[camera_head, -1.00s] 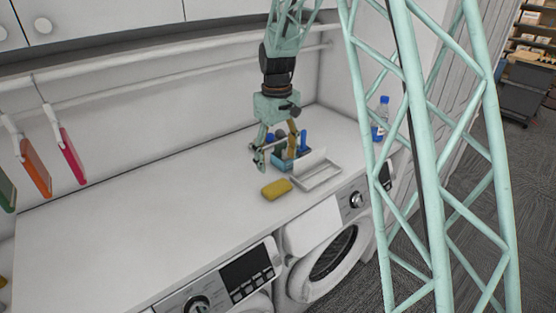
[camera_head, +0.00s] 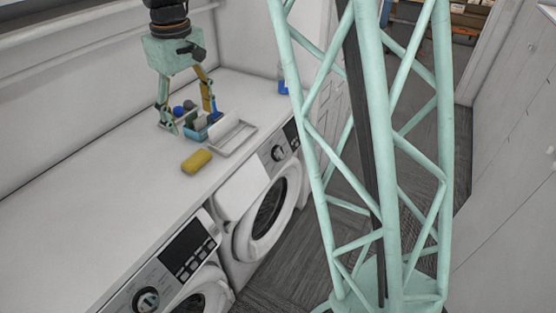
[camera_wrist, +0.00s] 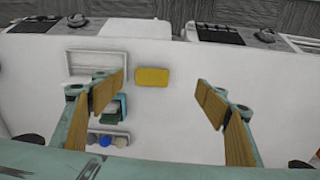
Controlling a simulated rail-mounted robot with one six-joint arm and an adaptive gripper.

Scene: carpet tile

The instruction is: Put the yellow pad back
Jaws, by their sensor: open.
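The yellow pad (camera_head: 197,161) lies flat on the white counter, in front of a shallow white tray (camera_head: 246,138) and a small blue holder (camera_head: 190,132). In the wrist view the pad (camera_wrist: 152,77) lies clear of both, beyond the fingertips and nearer the left finger. My gripper (camera_head: 190,118) is open and empty, pointing down around the holder area behind the pad. The wrist view shows its fingers (camera_wrist: 163,88) wide apart, the left one partly covering the blue holder (camera_wrist: 122,106). The white tray (camera_wrist: 80,65) looks empty there.
Several round-topped items, blue and grey, stand in a narrow rack (camera_wrist: 108,138) beside the holder. A blue bottle (camera_head: 283,87) is partly hidden by my lattice column. The counter (camera_head: 95,195) left of the pad is clear. Front-loading machines (camera_head: 268,205) stand under its front edge.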

